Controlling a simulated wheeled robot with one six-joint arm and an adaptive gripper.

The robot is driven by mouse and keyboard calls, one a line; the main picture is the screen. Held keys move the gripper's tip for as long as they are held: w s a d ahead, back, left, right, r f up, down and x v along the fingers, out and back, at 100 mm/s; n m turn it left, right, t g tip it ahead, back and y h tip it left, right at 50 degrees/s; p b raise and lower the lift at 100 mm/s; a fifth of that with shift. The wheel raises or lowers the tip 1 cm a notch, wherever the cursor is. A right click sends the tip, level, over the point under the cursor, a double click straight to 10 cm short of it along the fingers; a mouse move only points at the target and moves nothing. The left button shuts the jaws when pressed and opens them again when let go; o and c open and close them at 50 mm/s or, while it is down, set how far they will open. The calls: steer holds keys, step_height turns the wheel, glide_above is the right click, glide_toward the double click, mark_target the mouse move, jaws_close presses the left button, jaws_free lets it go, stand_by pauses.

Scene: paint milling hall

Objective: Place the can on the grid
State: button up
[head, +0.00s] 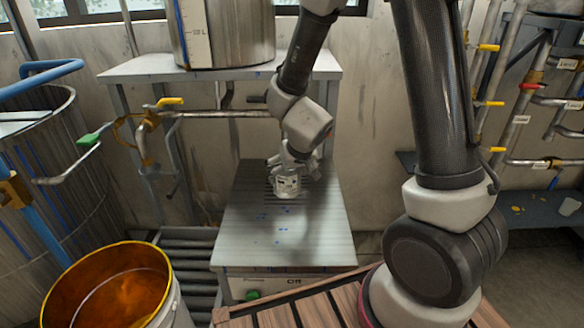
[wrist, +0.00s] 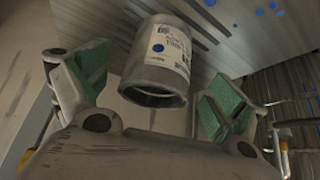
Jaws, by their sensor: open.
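A small pale grey can (head: 286,186) with a white printed label is near the back of the metal worktop (head: 280,235). Dark parallel slots of the grid (head: 262,180) show around it. My gripper (head: 296,162) is right above and behind the can and open. In the wrist view its green-padded fingers stand apart on either side of the can, with gaps showing. The can seems to stand on the slotted area, but its contact is partly hidden.
An open bucket with orange paint (head: 115,300) stands at the lower left. A shelf (head: 140,70) with a large metal vessel (head: 228,35) is behind the worktop. Pipes and valves run along both sides. The front of the worktop is clear apart from blue paint spots.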

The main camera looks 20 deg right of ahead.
steer(key=shift+v, duration=1.4)
